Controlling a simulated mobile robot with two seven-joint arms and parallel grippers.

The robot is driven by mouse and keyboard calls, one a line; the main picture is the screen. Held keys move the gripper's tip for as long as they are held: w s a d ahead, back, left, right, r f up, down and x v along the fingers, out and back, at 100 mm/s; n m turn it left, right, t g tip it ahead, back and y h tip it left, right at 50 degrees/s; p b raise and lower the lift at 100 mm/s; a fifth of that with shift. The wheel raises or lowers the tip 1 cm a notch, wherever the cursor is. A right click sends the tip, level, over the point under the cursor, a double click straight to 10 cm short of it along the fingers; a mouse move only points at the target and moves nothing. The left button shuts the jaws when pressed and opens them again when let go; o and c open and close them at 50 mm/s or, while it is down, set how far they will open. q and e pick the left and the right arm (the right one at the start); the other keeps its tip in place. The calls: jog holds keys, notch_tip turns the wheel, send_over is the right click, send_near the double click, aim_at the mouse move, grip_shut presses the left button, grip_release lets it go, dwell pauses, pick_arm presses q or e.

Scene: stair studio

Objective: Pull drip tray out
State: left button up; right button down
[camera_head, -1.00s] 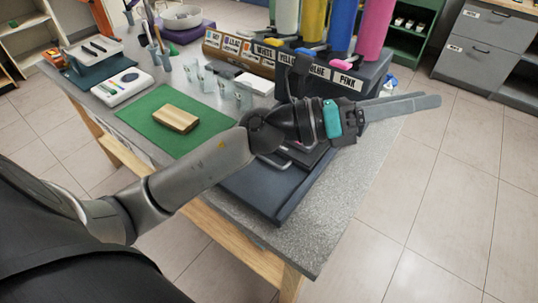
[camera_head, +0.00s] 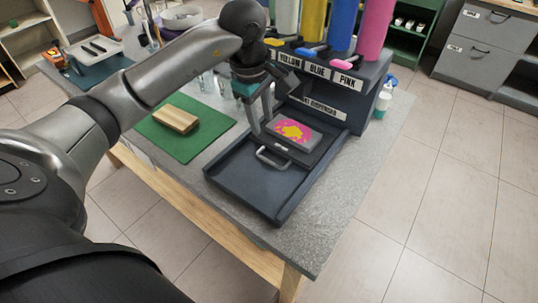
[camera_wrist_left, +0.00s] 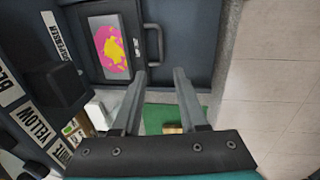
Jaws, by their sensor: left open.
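The drip tray (camera_head: 287,149) is a dark plate with a pale U-shaped handle (camera_head: 270,160) at its front. It carries a grey pad with pink and yellow paint (camera_head: 292,130). It sits in the dark base of the paint dispenser (camera_head: 345,80). My left gripper (camera_head: 259,130) is open and points down at the tray's left side, behind the handle in the head view. In the left wrist view, the fingers (camera_wrist_left: 160,73) are apart and empty, and the handle (camera_wrist_left: 158,42) shows just beyond their tips. My right gripper is not in view.
The dispenser's dark lower platform (camera_head: 255,185) is bare in front of the handle. A wooden block (camera_head: 176,119) lies on a green mat (camera_head: 190,146) to the left. Paint tubes, the pink one (camera_head: 375,30) among them, stand above. A small bottle (camera_head: 383,100) stands at right.

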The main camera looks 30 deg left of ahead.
aim_at(270, 161)
pick_arm(q)
jog(key=w+f, duration=0.1)
jog(key=f, duration=0.4)
jog(key=f+b, duration=0.1)
jog(key=f, duration=0.4)
jog(key=w+f+b, duration=0.1)
jog(key=f, duration=0.4)
jog(key=shift+w+d, duration=0.1)
jog(key=shift+w, duration=0.25)
jog(key=shift+r, duration=0.1)
grip_shut()
dwell(0.6)
